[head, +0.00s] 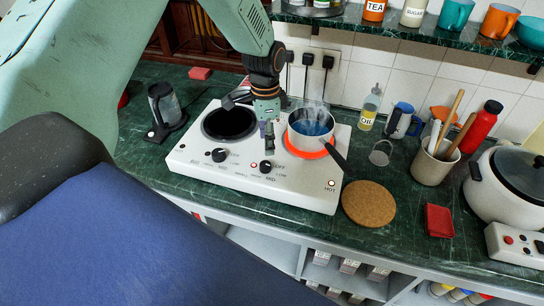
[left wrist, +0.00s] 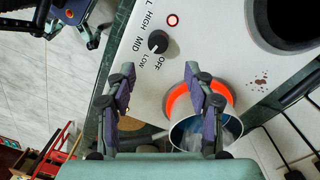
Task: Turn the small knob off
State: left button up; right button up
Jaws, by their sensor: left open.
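The white two-burner hob (head: 205,180) stands on the green counter. The small knob (head: 266,167), black and round, is at the hob's front, right of another black knob (head: 219,155). The small knob shows in the left wrist view (left wrist: 158,42) amid OFF, LOW, MID and HIGH labels; I cannot tell its setting surely. My left gripper (head: 267,143) points down above the hob, just behind the small knob. Its fingers (left wrist: 160,82) are open and empty, apart from the knob. The right burner (head: 305,154) glows red under a steaming pot (head: 310,139). My right gripper is out of view.
The pot's dark handle (head: 334,154) sticks out toward the front right, near the gripper. A cork mat (head: 368,203) lies right of the hob. A kettle-like jug (head: 164,103) stands left, and a white cooker (head: 505,185) far right.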

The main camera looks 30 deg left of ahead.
aim_at(265, 164)
pick_arm(q)
jog(key=shift+s+f, duration=0.1)
jog(key=shift+s, duration=0.1)
jog(key=f, duration=0.2)
jog(key=s+f, duration=0.1)
jog(key=shift+a+f, duration=0.2)
jog(key=shift+a, duration=0.15)
jog(key=f, duration=0.3)
jog(key=shift+w+d+f, duration=0.2)
jog(key=shift+d, duration=0.15)
jog(key=shift+w+f, duration=0.1)
jog(key=shift+f, duration=0.35)
jog(key=shift+s+a, duration=0.2)
jog(key=shift+w+d, duration=0.2)
jog(key=shift+d, duration=0.05)
jog(key=c, duration=0.6)
jog(key=shift+s+a, duration=0.1)
grip_shut()
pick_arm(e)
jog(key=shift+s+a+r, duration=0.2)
